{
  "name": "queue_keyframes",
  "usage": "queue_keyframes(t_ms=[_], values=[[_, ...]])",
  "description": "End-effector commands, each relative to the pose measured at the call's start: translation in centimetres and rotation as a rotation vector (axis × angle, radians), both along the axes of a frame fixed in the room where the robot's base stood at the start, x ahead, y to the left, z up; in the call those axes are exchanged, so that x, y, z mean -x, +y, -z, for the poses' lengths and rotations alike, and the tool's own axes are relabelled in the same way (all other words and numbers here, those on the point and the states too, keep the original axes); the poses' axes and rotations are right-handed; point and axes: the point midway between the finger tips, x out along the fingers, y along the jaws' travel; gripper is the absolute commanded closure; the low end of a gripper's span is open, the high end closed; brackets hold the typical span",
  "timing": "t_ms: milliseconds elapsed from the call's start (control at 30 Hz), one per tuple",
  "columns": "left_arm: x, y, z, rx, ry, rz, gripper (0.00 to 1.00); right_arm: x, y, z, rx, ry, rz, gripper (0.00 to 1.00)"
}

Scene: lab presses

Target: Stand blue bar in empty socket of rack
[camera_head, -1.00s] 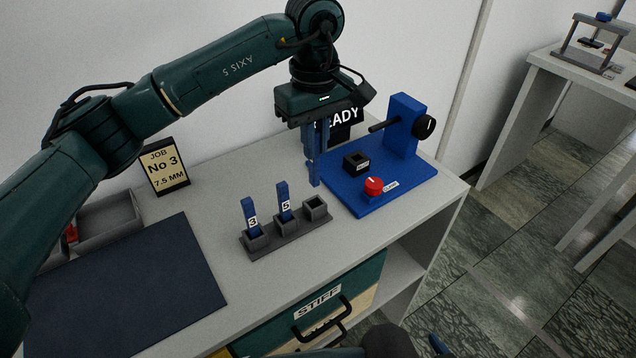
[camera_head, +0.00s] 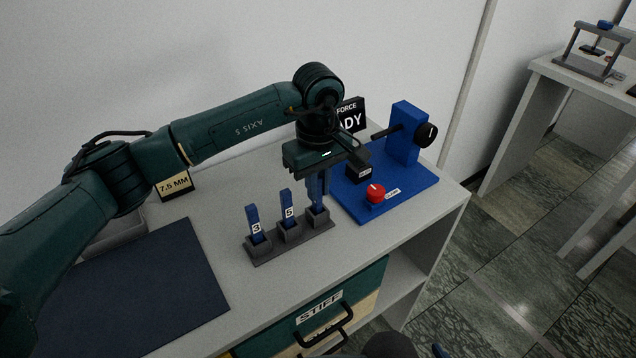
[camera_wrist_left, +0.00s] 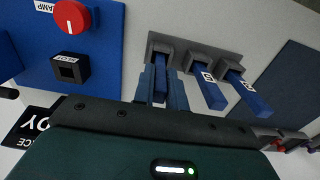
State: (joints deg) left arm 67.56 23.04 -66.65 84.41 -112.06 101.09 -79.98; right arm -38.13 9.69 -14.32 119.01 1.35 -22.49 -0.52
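The dark grey rack (camera_head: 292,245) stands on the bench with three sockets in a row. Bars labelled 3 (camera_head: 253,222) and 5 (camera_head: 287,205) stand in the left and middle sockets. My left gripper (camera_head: 316,188) is above the right socket (camera_head: 317,216), pointing down, shut on a blue bar (camera_head: 317,206). The bar is upright and its lower end appears to be in the socket; its depth is hard to tell. In the left wrist view the bar (camera_wrist_left: 159,75) is between the fingers, in line with the end socket (camera_wrist_left: 163,45). A blue piece, probably my right gripper (camera_head: 438,350), shows at the bottom edge.
A blue press (camera_head: 408,135) with a red knob (camera_head: 375,192) and a small black block (camera_head: 358,170) stands right of the rack. A dark mat (camera_head: 140,290) and a grey tray (camera_head: 115,235) lie left. A sign (camera_head: 174,186) stands behind. Bench space in front is narrow.

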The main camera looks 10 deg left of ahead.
Motion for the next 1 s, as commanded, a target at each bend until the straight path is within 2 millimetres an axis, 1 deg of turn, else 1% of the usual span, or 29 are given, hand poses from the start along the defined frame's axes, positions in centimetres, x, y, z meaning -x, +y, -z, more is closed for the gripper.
queue_keyframes(t_ms=[33, 233, 467, 567, 600, 667, 833, 1000], values=[[0.0, 0.0, 0.0, -0.001, 0.001, 0.000, 0.82, -0.1, 0.0, -0.2, -0.001, -0.003, -0.001, 0.63], [0.0, 0.0, 0.0, -0.001, 0.001, -0.001, 0.66, -0.2, 0.1, -0.6, -0.003, -0.012, -0.002, 0.63], [0.0, 0.0, -0.1, -0.001, 0.001, -0.001, 0.66, -0.2, 0.1, -0.8, -0.003, -0.014, -0.004, 0.63], [0.0, 0.0, -0.6, -0.001, 0.001, -0.001, 0.66, -0.2, 0.1, -1.3, -0.003, -0.012, -0.004, 0.63], [-0.1, 0.0, -0.8, -0.001, -0.002, -0.001, 0.66, -0.1, 0.1, -0.7, -0.002, -0.010, -0.003, 0.63], [-0.1, 0.0, -1.7, -0.001, -0.005, 0.000, 0.66, -0.1, 0.1, -0.4, -0.002, -0.008, -0.004, 0.63], [-0.1, 0.0, -5.3, 0.000, -0.006, -0.001, 0.66, 0.0, 0.2, 0.4, -0.002, -0.008, -0.007, 0.63], [-0.1, 0.0, -9.0, 0.000, -0.004, 0.000, 0.66, -0.1, 0.4, 0.2, -0.007, -0.020, -0.015, 0.63]])
